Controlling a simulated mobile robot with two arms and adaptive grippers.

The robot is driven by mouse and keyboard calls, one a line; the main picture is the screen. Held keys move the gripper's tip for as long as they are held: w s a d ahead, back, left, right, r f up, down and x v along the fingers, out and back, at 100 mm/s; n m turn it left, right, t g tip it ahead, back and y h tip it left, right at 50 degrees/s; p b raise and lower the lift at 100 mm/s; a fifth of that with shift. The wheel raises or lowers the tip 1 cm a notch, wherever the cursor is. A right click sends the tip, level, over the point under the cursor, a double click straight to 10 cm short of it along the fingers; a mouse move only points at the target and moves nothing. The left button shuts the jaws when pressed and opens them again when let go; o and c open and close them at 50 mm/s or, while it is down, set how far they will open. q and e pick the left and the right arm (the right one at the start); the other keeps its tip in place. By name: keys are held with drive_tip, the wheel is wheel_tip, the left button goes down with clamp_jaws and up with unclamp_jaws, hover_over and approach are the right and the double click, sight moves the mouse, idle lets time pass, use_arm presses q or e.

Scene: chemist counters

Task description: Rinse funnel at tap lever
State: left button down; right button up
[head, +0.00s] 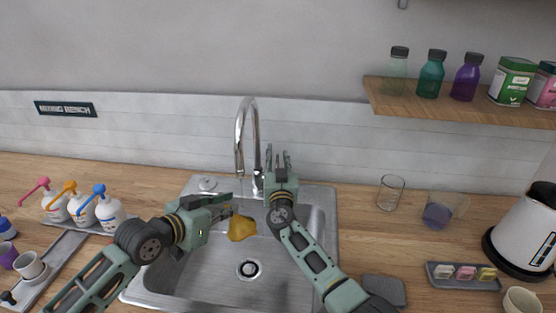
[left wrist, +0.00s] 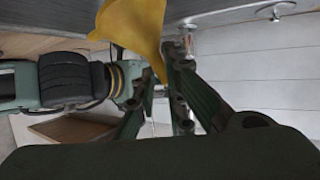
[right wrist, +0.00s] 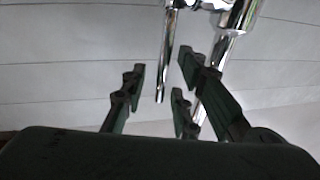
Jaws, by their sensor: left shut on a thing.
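The yellow funnel (head: 241,228) hangs over the sink basin, held at the tips of my left gripper (head: 229,207). In the left wrist view the funnel (left wrist: 135,30) shows large at the top, with its narrow end towards the fingers. The chrome tap (head: 251,130) stands behind the sink. My right gripper (head: 277,160) is raised beside the tap's base. In the right wrist view its fingers (right wrist: 158,90) are spread apart, with the thin tap lever (right wrist: 168,60) showing between them; I cannot tell whether they touch it. No water stream shows.
The steel sink (head: 327,230) has a drain (head: 249,269) below the funnel. Pump bottles (head: 82,207) stand on the left. A clear glass (head: 390,191), a tilted beaker (head: 441,212) and a kettle (head: 525,232) stand on the right. A shelf (head: 440,108) holds bottles.

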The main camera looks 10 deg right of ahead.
drive_tip(key=shift+s+a+f, duration=0.1)
drive_tip(key=shift+s+f, duration=0.05)
drive_tip(key=shift+s, duration=0.45)
drive_tip(key=s+a+f, duration=0.1)
drive_tip(key=s, duration=0.9)
drive_tip(key=shift+s+f, duration=0.15)
drive_tip(key=shift+s, duration=0.2)
drive_tip(key=shift+c, duration=0.4)
